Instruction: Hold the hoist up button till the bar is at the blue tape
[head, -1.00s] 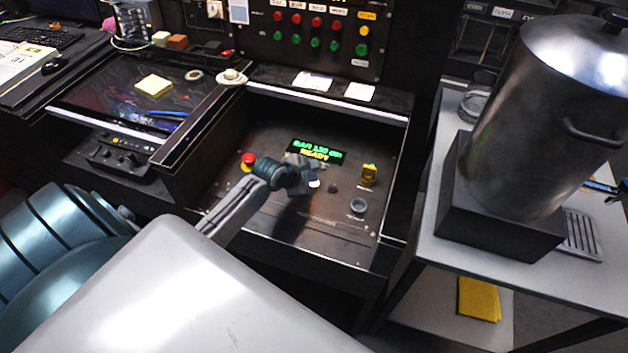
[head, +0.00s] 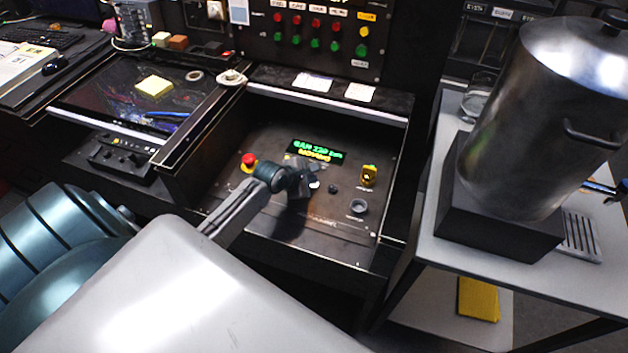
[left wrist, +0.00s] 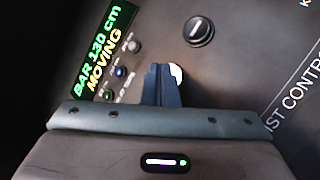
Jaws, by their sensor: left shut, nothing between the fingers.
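My left gripper (head: 302,186) is over the hoist control panel (head: 335,233) with its fingers shut and nothing between them. In the left wrist view its fingertips (left wrist: 163,72) point down at a pale round button (left wrist: 178,74), which is mostly hidden behind them; they look to be at or on it. The button's edge also shows in the head view (head: 314,184). The panel display (head: 315,151) is lit green and yellow; in the left wrist view it (left wrist: 95,55) reads "BAR 130 cm MOVING". The bar and the blue tape are not seen. My right gripper is not in view.
A red mushroom button (head: 249,160) is left of the gripper. A yellow switch (head: 369,175) and a grey knob (head: 357,206) are to its right. Raised side walls edge the panel. A large metal urn (head: 540,120) stands on a cart at the right.

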